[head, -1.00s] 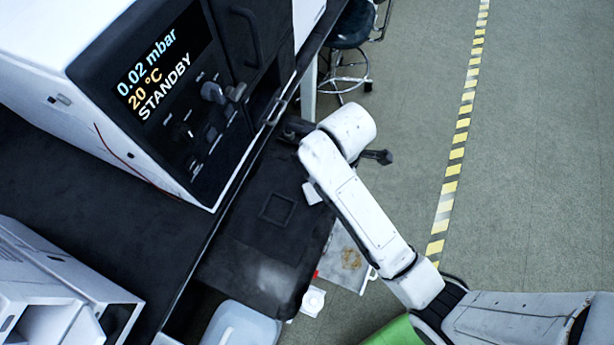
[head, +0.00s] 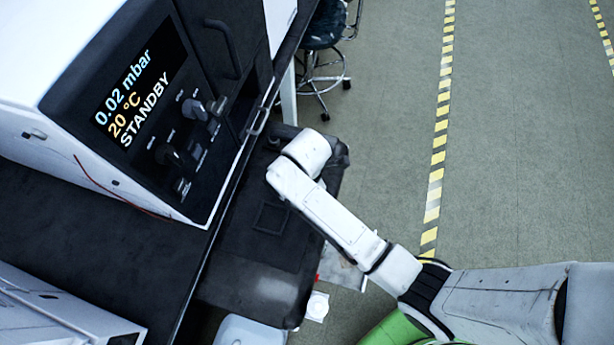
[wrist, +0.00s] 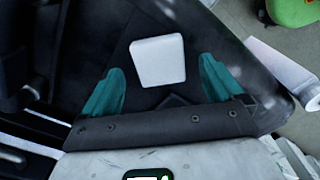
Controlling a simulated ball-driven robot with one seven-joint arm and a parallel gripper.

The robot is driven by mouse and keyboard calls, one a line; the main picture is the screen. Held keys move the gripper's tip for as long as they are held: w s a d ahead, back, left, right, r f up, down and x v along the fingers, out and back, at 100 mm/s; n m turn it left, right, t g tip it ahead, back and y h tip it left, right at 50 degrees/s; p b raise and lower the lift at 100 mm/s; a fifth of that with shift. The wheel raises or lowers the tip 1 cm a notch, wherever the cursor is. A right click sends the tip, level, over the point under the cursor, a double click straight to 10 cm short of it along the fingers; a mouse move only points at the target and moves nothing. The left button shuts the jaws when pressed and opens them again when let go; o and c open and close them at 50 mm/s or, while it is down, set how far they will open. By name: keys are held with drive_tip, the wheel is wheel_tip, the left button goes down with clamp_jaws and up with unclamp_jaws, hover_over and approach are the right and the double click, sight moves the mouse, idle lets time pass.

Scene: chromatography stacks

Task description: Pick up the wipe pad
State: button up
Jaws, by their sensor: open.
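The wipe pad (wrist: 158,60) is a small white, rounded square lying on a dark surface (wrist: 85,45) in the wrist view. My gripper (wrist: 162,66) is open, with its two teal fingers apart. One finger shows on each side of the pad, with a visible gap to both. The height of the fingers above the surface is hard to judge. In the head view the pad is not visible, and my white arm covers part of the black top (head: 225,262).
An instrument with a STANDBY display (head: 130,100) stands at the left of the black top. A pale container (head: 250,332) and a small white item (head: 317,306) are near its lower edge. A stool (head: 322,60) stands behind. The floor (head: 530,170) at right is clear.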

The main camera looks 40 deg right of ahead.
wheel_tip(320, 180, down, 2)
drive_tip(key=c, duration=1.2)
drive_tip(key=shift+r, duration=0.1)
drive_tip(key=shift+r, duration=0.55)
drive_tip(key=s+r, duration=0.4)
drive_tip(key=s+d+r, duration=0.1)
drive_tip(key=s+r, duration=0.2)
drive_tip(key=s, duration=0.2)
drive_tip(key=s+r, duration=0.4)
drive_tip(key=s, duration=0.1)
drive_tip(key=shift+d+r, duration=0.25)
drive_tip(key=shift+r, duration=0.1)
